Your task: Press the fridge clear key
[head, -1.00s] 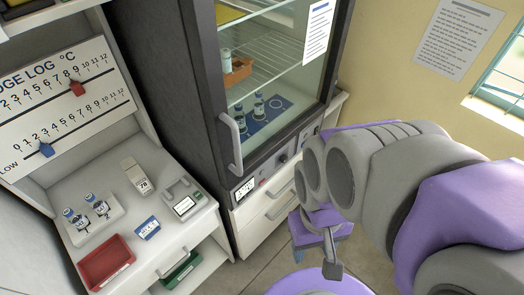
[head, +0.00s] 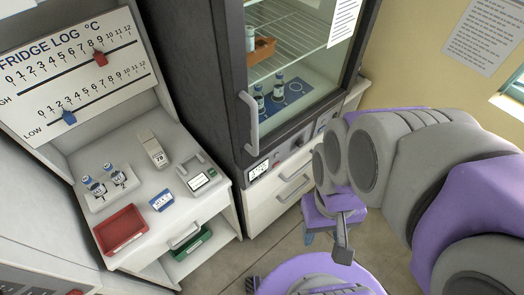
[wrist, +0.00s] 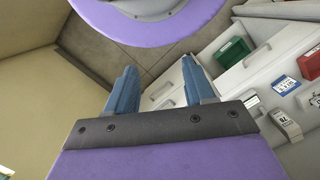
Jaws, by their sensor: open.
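The fridge is a dark cabinet with a shut glass door (head: 290,75) and a grey handle (head: 250,120). Its control strip runs below the door, with a small white display (head: 258,170) at the left end and a dark round knob (head: 299,141) farther right. A small reddish spot shows beside the display; I cannot read which key is the clear key. My gripper (wrist: 160,70) is open and empty in the wrist view, its two blue fingers apart above the floor. In the head view it hangs low, right of the fridge drawers and apart from the control strip.
Left of the fridge is a bench with a red tray (head: 121,230), vials in a white rack (head: 109,187), a blue label (head: 161,200) and a grey device (head: 198,180). A green bin (head: 188,243) sits below. Floor (head: 225,268) is clear before the drawers.

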